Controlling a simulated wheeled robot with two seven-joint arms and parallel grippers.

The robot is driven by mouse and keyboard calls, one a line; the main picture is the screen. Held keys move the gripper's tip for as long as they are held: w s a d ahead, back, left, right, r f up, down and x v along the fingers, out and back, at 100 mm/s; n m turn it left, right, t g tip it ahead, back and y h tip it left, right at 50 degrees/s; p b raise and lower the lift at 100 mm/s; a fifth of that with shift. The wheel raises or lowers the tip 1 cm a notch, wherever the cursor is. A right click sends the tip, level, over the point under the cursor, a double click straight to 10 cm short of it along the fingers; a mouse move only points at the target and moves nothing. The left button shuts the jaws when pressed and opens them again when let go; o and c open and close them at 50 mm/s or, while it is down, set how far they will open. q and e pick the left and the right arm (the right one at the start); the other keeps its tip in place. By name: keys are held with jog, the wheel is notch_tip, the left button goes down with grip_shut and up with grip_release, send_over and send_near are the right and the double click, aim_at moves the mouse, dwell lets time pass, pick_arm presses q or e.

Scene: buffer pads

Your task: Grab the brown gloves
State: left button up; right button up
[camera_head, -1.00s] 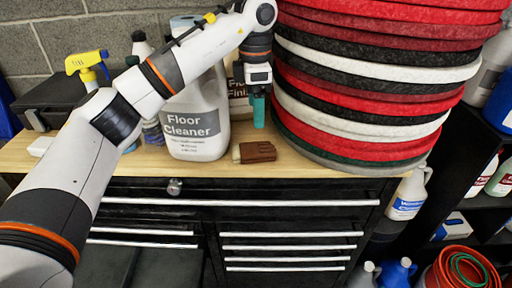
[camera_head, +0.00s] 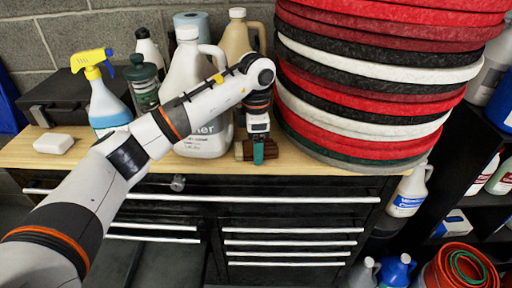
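The brown gloves (camera_head: 243,150) lie near the front edge of the wooden top, between the white floor cleaner jug and the stack of pads. My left gripper (camera_head: 258,154) reaches down over them from above, with its teal fingertips at the gloves. The fingers overlap in this view, so I cannot tell whether they are open or shut, or whether they touch the gloves. The gripper hides part of the gloves. My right gripper is not in view.
The wooden top (camera_head: 100,160) sits on a black drawer cabinet (camera_head: 300,210). The floor cleaner jug (camera_head: 185,75) stands close behind and left of the gloves. The tall pad stack (camera_head: 370,100) rises close on the right. A spray bottle (camera_head: 105,105) and soap-like white block (camera_head: 53,143) are left.

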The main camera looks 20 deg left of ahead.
pick_arm(q)
jog(key=c, duration=1.1)
